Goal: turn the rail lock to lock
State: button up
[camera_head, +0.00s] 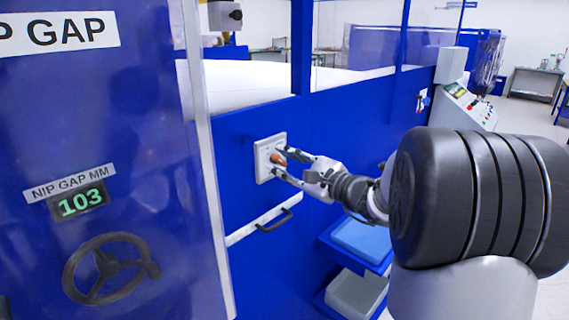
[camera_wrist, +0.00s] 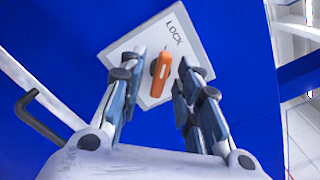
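The rail lock is an orange knob (camera_head: 279,159) on a square white plate (camera_head: 262,172) fixed to the blue machine wall. In the wrist view the knob (camera_wrist: 160,76) is elongated and leans slightly right at its top. The plate (camera_wrist: 150,42) shows the word LOCK at its upper right; no other label is readable. My gripper (camera_head: 283,162) reaches the plate from the right in the head view. In the wrist view my gripper (camera_wrist: 162,62) is open, one finger on each side of the knob, with visible gaps. I cannot tell how far the fingertips are from the plate.
A black bar handle (camera_head: 274,220) sits below the plate; it also shows at the left in the wrist view (camera_wrist: 42,117). A handwheel (camera_head: 108,270) and a display reading 103 (camera_head: 80,203) are at left.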

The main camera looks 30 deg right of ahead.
jog(key=shift+s, duration=0.1)
jog(key=v, duration=1.2)
